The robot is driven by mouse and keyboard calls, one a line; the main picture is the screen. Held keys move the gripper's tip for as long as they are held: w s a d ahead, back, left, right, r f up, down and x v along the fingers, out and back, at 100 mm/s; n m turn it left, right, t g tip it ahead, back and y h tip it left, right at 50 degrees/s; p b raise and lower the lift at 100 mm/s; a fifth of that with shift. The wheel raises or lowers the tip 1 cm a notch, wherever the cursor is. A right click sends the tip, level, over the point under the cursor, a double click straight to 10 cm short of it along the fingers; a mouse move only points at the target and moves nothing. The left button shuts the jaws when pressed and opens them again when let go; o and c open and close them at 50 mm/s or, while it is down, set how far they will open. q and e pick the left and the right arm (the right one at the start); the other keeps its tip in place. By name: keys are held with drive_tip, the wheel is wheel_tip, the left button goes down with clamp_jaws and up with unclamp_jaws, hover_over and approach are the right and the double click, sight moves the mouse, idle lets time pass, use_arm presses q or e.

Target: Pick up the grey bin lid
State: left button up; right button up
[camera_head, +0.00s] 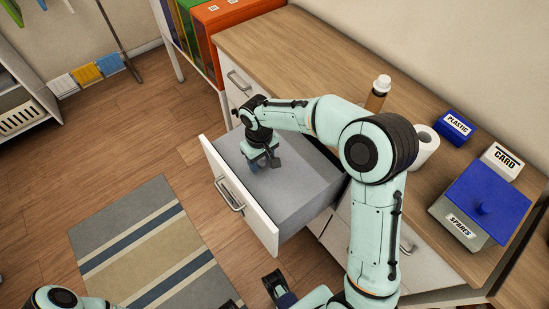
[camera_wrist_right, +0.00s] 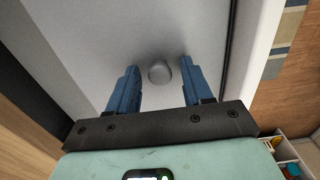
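A rounded grey knob (camera_wrist_right: 159,72) stands on a plain grey surface in the right wrist view. That surface looks like the grey bin lid (camera_head: 300,200), lying in the open drawer in the head view; its edges are hard to tell from the drawer floor. My right gripper (camera_head: 262,166) points down into the drawer. In the right wrist view its blue fingers (camera_wrist_right: 159,80) are apart, with the knob between their tips and gaps on both sides. My left arm shows at the lower left; dark parts at the bottom edge may be my left gripper (camera_head: 275,285).
The white drawer front (camera_head: 238,195) juts out over the floor. On the wooden counter (camera_head: 290,50) stand a bottle (camera_head: 377,95), a white roll (camera_head: 424,147), PLASTIC (camera_head: 455,128) and CARD (camera_head: 501,160) boxes, and a grey SPARES bin (camera_head: 460,225) with a blue lid (camera_head: 490,195). A striped rug (camera_head: 150,245) lies left.

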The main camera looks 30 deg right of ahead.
clamp_jaws()
drive_tip(key=shift+r, duration=0.15)
